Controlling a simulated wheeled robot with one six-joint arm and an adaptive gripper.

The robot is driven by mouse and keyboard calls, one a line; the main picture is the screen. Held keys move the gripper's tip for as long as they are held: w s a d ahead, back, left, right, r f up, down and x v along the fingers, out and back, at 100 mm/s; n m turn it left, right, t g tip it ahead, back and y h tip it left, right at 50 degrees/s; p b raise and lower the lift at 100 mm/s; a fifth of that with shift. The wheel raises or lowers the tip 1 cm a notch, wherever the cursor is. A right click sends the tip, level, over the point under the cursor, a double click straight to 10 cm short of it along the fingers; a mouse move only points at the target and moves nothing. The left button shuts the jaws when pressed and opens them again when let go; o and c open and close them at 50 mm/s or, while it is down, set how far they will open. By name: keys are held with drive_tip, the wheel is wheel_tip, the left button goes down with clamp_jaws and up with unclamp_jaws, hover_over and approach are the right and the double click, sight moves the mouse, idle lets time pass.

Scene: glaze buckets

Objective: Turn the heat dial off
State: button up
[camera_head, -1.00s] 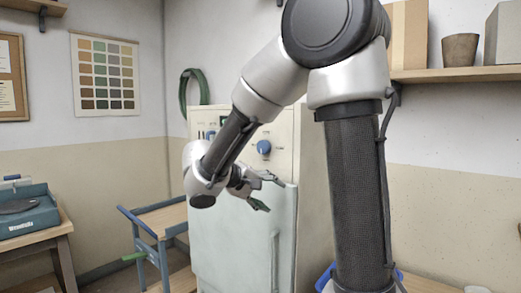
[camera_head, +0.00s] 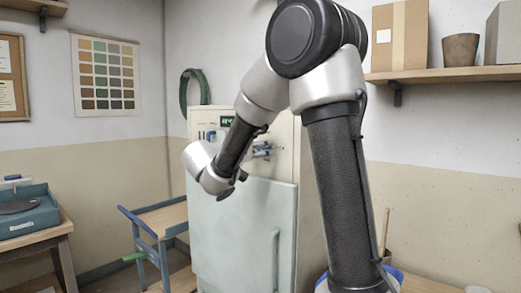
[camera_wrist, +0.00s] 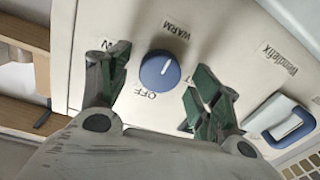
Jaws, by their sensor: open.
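The heat dial (camera_wrist: 153,79) is a round blue knob on the cream panel in the wrist view. Its white mark lies on the side towards the word WARM, away from the word OFF. My gripper (camera_wrist: 163,66) is open, with one green-tipped finger on each side of the dial. Gaps show between both fingers and the dial. In the head view, my gripper (camera_head: 264,150) is at the panel of the pale cabinet (camera_head: 245,220), and it mostly covers the dial there.
A blue and white switch (camera_wrist: 290,125) sits beside the right finger in the wrist view. A small green display (camera_head: 227,121) is on the panel. A blue-framed cart (camera_head: 160,220) stands left of the cabinet. A shelf (camera_head: 450,74) hangs at right.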

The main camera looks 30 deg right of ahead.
drive_tip(key=shift+w+d, duration=0.25)
drive_tip(key=shift+d, duration=0.25)
drive_tip(key=c, duration=1)
drive_tip(key=shift+c, duration=0.2)
drive_tip(key=shift+n, duration=0.3)
